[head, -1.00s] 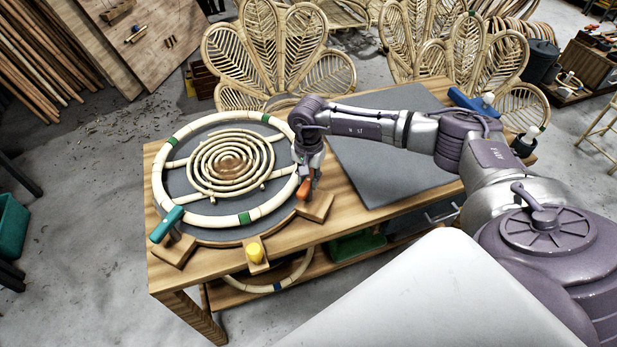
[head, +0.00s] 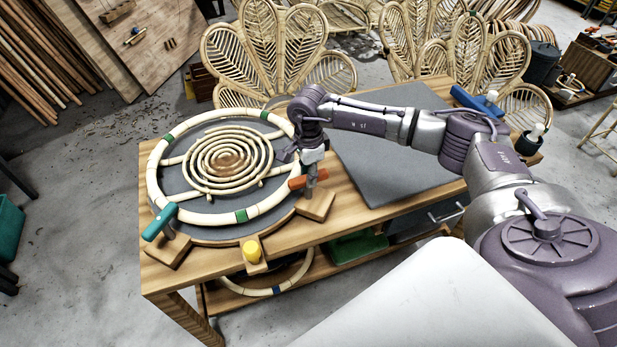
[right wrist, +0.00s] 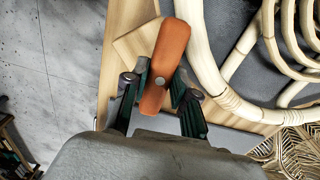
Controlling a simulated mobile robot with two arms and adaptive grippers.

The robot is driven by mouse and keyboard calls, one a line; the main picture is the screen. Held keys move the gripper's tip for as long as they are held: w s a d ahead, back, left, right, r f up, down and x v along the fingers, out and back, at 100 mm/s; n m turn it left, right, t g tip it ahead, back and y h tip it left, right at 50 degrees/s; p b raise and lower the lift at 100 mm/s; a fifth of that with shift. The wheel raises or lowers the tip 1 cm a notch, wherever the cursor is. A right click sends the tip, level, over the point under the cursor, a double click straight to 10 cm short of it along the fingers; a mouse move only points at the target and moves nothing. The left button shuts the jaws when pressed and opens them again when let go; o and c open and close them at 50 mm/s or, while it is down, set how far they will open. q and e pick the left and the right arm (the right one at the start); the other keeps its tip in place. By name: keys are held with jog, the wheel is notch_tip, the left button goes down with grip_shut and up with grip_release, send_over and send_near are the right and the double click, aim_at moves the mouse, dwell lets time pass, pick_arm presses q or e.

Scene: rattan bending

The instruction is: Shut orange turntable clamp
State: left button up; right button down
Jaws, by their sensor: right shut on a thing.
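The orange clamp handle (head: 309,180) is at the right front of the turntable (head: 235,160), on a wooden block (head: 318,206). In the head view the handle lies nearly level and its left end reaches to the rattan ring (head: 208,218). My right gripper (head: 310,175) comes down on it from above. In the right wrist view the orange handle (right wrist: 168,58) lies between the two dark fingers of my right gripper (right wrist: 162,92), which are shut on it. My left gripper is in neither view.
A teal clamp (head: 160,221) stands at the turntable's left front and a yellow knob (head: 251,250) at its front edge. A dark grey mat (head: 385,150) covers the bench's right part. Rattan chair backs (head: 275,55) stand behind the bench.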

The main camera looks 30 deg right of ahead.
jog(key=m+b, duration=0.1)
jog(key=m, duration=0.3)
jog(key=shift+m, duration=0.3)
jog(key=m+b, duration=0.1)
jog(key=m, duration=0.3)
jog(key=shift+m+b, duration=0.3)
jog(key=shift+m, duration=0.1)
jog(key=shift+r, duration=0.1)
jog(key=c, duration=0.9)
grip_release()
notch_tip(320, 180, up, 12)
